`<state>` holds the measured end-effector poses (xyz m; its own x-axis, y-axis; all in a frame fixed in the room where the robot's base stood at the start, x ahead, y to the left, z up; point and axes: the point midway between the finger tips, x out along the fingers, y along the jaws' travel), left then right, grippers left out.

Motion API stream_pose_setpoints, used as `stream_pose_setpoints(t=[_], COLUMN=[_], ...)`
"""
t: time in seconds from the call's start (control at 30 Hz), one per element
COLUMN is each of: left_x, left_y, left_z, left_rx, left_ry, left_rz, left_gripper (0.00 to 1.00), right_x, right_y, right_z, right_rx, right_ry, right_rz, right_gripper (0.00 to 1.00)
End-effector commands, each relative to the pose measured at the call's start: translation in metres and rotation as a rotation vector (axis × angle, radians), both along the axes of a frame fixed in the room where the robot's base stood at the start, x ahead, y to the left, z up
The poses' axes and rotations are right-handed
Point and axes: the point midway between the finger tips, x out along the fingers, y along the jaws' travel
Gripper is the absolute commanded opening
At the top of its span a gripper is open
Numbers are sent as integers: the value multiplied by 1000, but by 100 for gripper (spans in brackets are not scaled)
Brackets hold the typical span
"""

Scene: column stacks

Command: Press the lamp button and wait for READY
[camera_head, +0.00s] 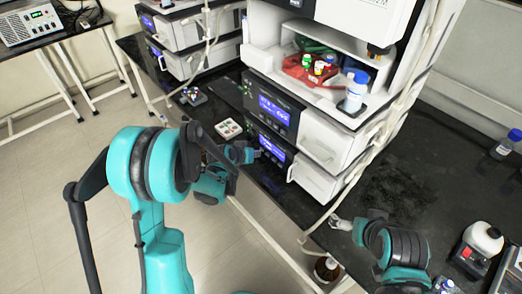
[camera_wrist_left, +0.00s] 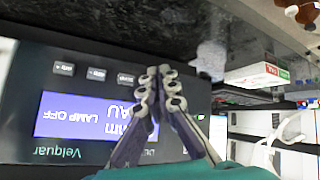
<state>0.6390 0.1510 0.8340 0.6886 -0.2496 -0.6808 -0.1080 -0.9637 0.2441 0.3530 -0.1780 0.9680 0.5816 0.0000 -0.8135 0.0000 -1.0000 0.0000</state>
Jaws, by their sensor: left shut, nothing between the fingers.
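The detector module (camera_head: 266,148) is the lowest unit of the middle stack, with a lit blue display. In the left wrist view its dark panel shows upside down. The display (camera_wrist_left: 82,115) reads "LAMP OFF", with part of the text hidden behind my fingers. A row of small buttons (camera_wrist_left: 96,74) lies along the panel; their labels are too small to read surely. My left gripper (camera_head: 244,152) is shut and empty in front of the panel's left side; its fingertips also show in the left wrist view (camera_wrist_left: 160,78). I cannot tell whether they touch the panel.
Another module (camera_head: 272,108) with a blue display sits directly above. My right gripper (camera_head: 338,223) is over the bench's front edge. A brown bottle (camera_head: 327,268) stands below. Tubing hangs near the stack.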

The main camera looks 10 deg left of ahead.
Motion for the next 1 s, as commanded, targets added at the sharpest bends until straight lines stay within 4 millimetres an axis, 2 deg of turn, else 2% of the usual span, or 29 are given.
stream_pose_setpoints(t=[1.0], left_x=[6], left_y=[-5], left_z=[0], left_rx=[0], left_ry=[0], left_rz=[0], left_gripper=[0], right_x=[0], right_y=[0], right_z=[-2], right_rx=[0], right_ry=[0], right_rz=[0], right_gripper=[100])
